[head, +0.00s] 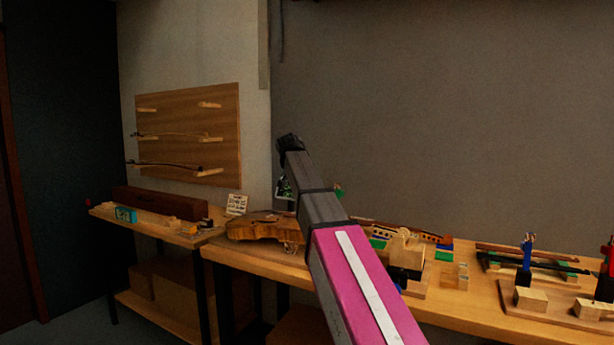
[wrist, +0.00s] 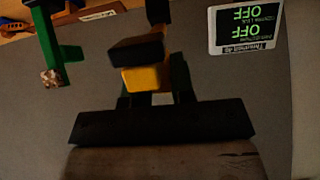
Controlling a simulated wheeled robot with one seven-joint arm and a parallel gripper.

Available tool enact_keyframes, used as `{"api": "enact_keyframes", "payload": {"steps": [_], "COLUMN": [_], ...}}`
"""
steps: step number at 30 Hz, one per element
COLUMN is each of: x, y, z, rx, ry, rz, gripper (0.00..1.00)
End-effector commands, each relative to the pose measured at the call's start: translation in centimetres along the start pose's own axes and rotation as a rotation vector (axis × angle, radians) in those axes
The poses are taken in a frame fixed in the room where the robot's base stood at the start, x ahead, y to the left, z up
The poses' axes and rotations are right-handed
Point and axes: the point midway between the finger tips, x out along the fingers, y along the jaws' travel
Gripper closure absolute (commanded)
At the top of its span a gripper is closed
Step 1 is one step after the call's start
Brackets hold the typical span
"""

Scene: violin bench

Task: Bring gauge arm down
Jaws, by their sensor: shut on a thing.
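My gripper (wrist: 152,88) shows in the wrist view as a wide black bar with two dark green fingers. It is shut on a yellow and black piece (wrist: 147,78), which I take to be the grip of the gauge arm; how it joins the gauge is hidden. The gauge's display (wrist: 246,26) is upside down at the top right and reads OFF twice. A green post (wrist: 47,45) with a mottled tip stands apart at the upper left. In the head view my arm hides the gripper, and a small dark framed part (head: 284,188) shows beside it.
A violin body (head: 265,228) lies on the bench to the left of my arm. Wooden fixtures (head: 408,250) and blocks (head: 530,298) stand to the right. A dark wooden case (head: 160,203) sits on the side table. The wall rack (head: 188,135) holds bows.

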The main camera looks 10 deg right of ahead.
Motion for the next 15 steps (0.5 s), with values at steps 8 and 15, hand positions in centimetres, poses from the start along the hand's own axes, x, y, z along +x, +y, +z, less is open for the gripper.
{"api": "enact_keyframes", "payload": {"steps": [8, 15], "x": [0.4, 1.0], "y": [0.2, 0.1], "z": [2.9, 4.3], "rx": [-0.003, -0.002], "ry": [0.246, 0.408], "rz": [0.000, 0.000], "gripper": [1.00, 1.00]}}
